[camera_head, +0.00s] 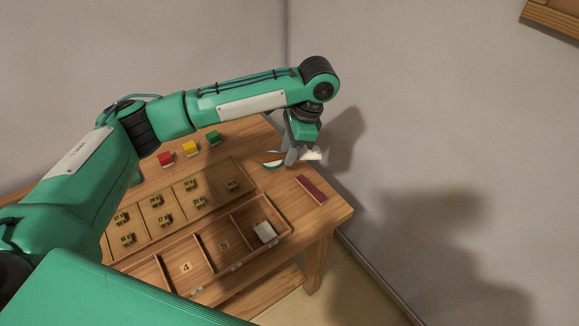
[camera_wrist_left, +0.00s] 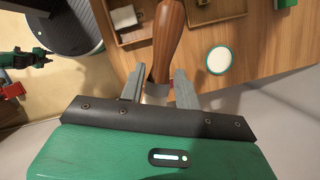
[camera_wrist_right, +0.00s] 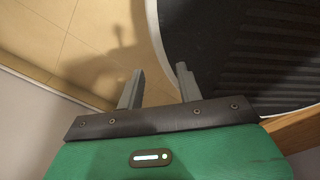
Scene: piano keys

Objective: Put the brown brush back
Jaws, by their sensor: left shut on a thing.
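The brown brush shows in the left wrist view as a smooth brown wooden handle (camera_wrist_left: 168,45) with a pale metallic collar between the fingers. My left gripper (camera_wrist_left: 157,85) is shut on it near the collar. In the head view my left gripper (camera_head: 294,152) is over the table's far right part, with the brown handle (camera_head: 272,157) pointing left and a white end (camera_head: 312,155) pointing right. The fingers hide part of the brush. My right gripper (camera_wrist_right: 159,72) shows only in the right wrist view, with its fingers apart and nothing between them.
A wooden tray (camera_head: 211,263) has numbered compartments, one with a white block (camera_head: 264,233). A round white, green-rimmed disc (camera_wrist_left: 219,60) lies near the brush. A dark red bar (camera_head: 311,189) lies at right.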

